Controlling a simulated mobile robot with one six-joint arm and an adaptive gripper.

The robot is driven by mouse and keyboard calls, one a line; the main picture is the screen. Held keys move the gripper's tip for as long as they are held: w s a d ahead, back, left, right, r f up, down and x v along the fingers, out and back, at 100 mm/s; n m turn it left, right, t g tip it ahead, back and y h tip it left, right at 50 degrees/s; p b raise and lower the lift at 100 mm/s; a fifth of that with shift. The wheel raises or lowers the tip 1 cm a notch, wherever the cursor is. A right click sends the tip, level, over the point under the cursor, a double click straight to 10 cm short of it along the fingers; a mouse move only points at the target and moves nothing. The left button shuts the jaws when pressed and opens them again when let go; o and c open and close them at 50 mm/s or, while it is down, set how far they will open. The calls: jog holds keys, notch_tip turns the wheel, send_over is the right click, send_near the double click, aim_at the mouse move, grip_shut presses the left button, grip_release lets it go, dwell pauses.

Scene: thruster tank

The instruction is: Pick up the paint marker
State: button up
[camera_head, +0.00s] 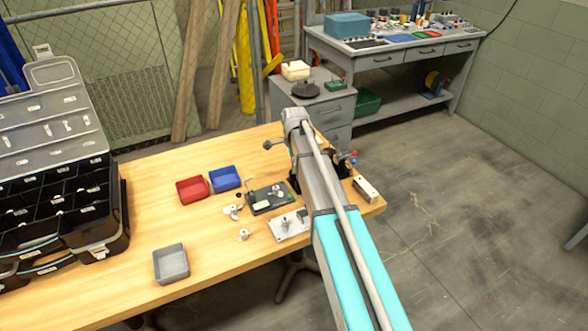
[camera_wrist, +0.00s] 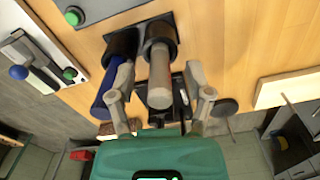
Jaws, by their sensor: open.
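In the wrist view, two cylinders stand in dark round holders: a grey-brown one (camera_wrist: 160,80) and a blue one (camera_wrist: 108,92). Neither shows a readable label, so I cannot tell for certain which is the paint marker. My gripper (camera_wrist: 158,73) is open. Its two fingers are on either side of the grey-brown cylinder, and its left finger overlaps the blue one in the picture. I see no clear contact with either. In the head view, my arm hides the gripper and most of the holders near the workbench's (camera_head: 210,255) right end.
A red tray (camera_head: 192,189), a blue tray (camera_head: 225,178), a grey tray (camera_head: 171,264) and a dark device (camera_head: 267,197) are left of my arm. A black organizer case (camera_head: 118,215) fills the bench's left side. A white block (camera_head: 367,189) lies near the right edge.

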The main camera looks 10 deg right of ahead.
grip_shut()
dwell(0.4)
jog(key=shift+r, duration=0.15)
notch_tip(320, 180, up, 10)
jog(key=p, duration=1)
dwell(0.7)
